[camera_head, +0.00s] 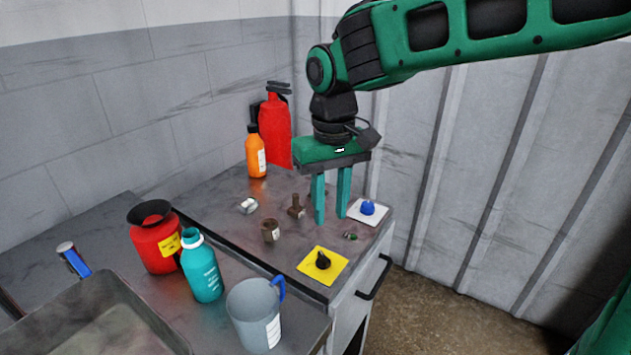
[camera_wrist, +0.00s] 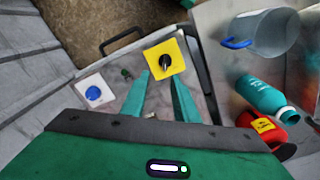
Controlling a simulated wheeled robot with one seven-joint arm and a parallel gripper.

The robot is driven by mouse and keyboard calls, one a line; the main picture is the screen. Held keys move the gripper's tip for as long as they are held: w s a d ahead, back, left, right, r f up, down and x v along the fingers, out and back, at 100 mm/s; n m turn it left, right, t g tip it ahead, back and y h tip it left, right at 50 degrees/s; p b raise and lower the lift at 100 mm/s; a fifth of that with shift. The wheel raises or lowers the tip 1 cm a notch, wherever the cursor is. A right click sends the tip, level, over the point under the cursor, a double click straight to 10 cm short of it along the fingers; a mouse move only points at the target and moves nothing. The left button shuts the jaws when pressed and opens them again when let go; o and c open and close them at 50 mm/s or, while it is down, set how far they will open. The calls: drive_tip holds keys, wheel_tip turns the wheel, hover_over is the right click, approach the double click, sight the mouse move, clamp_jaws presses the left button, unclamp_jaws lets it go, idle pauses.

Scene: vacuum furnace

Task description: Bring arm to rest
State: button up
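My gripper (camera_head: 331,208) hangs from the green arm over the right part of the metal bench, its two green fingers pointing down. The fingers stand apart with nothing seen between them. In the wrist view, my gripper (camera_wrist: 160,85) also shows parted fingers, with the yellow plate and its black knob (camera_wrist: 165,61) beyond the tips. The blue button on a white plate (camera_head: 367,208) is just right of the fingers. A brown bolt-like part (camera_head: 296,207) stands just left of them. Whether the fingertips touch the bench top is hard to tell.
A red extinguisher (camera_head: 275,128) and orange bottle (camera_head: 255,152) stand behind on the left. A red container (camera_head: 155,240), teal bottle (camera_head: 201,267), grey jug (camera_head: 254,316) and grey tray (camera_head: 95,325) are in front. A drawer handle (camera_head: 376,278) sticks out; floor (camera_head: 430,310) is clear at right.

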drive_tip(key=s+d+m, duration=0.2)
drive_tip(key=d+m, duration=0.1)
drive_tip(key=d, duration=1.1)
drive_tip(key=s+d+f+m, duration=0.3)
drive_tip(key=s+d, duration=0.6)
drive_tip(key=d, duration=0.1)
drive_tip(key=s+d+f+m, duration=0.3)
drive_tip(key=s+d+m, duration=0.1)
drive_tip(key=s+d, duration=0.6)
drive_tip(key=shift+d+f, duration=0.1)
